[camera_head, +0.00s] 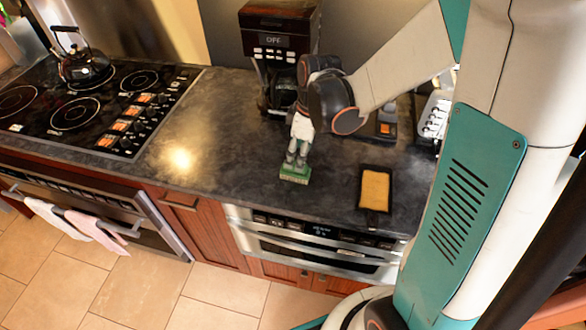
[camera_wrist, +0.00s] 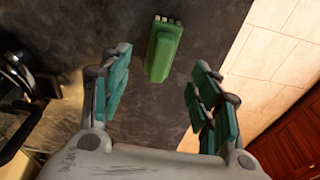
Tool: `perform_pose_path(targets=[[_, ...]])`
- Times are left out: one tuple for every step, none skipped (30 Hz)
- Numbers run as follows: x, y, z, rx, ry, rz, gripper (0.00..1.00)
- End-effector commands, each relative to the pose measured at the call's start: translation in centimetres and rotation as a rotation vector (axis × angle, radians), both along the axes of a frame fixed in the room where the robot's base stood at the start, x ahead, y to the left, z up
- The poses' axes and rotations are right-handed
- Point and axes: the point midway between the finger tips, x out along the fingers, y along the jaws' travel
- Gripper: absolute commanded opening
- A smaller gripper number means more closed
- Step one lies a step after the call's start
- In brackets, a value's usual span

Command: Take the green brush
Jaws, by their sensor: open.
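The green brush (camera_wrist: 163,52) lies on the dark counter. In the wrist view it is at the top middle, with pale bristles at its far end. In the head view the brush (camera_head: 294,175) shows just below my gripper (camera_head: 297,155). In the wrist view my gripper (camera_wrist: 160,82) is open, with its teal-padded fingers left and right of the brush in the picture. The brush appears beyond the fingertips, and no contact shows. The head view does not show the exact height of my gripper above it.
A black tray with a yellow pad (camera_head: 375,190) lies right of the brush. A coffee machine (camera_head: 276,40) stands behind. A stovetop (camera_head: 80,105) with a kettle (camera_head: 85,68) is at left. The counter (camera_head: 225,135) left of the brush is clear; its front edge is near.

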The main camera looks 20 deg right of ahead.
Motion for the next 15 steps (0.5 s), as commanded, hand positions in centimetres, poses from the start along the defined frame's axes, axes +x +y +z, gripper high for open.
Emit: perform_pose_path(targets=[[0.0,0.1,-0.5,0.000,0.000,0.000,0.57],[0.0,0.1,-0.6,0.000,0.000,0.000,0.57],[0.0,0.1,-0.8,0.000,0.000,0.000,0.57],[0.1,0.1,-0.9,0.000,0.000,-0.001,0.57],[0.1,0.1,-1.0,0.000,0.000,-0.001,0.57],[0.1,0.2,-1.1,0.000,0.000,-0.001,0.57],[0.1,0.2,-1.3,0.000,0.000,-0.001,0.57],[0.2,0.2,-1.6,0.000,0.000,-0.001,0.57],[0.2,0.3,-2.0,0.000,0.000,-0.001,0.57],[0.3,0.4,-2.4,0.000,0.000,-0.001,0.57],[0.3,0.4,-2.9,0.000,0.000,-0.001,0.57],[0.4,0.5,-3.5,0.000,0.000,-0.001,0.57],[0.5,0.6,-4.0,0.000,0.000,-0.001,0.57],[0.5,0.7,-4.4,0.000,0.000,-0.001,0.57],[0.5,0.7,-5.0,0.000,0.000,-0.001,0.57]])
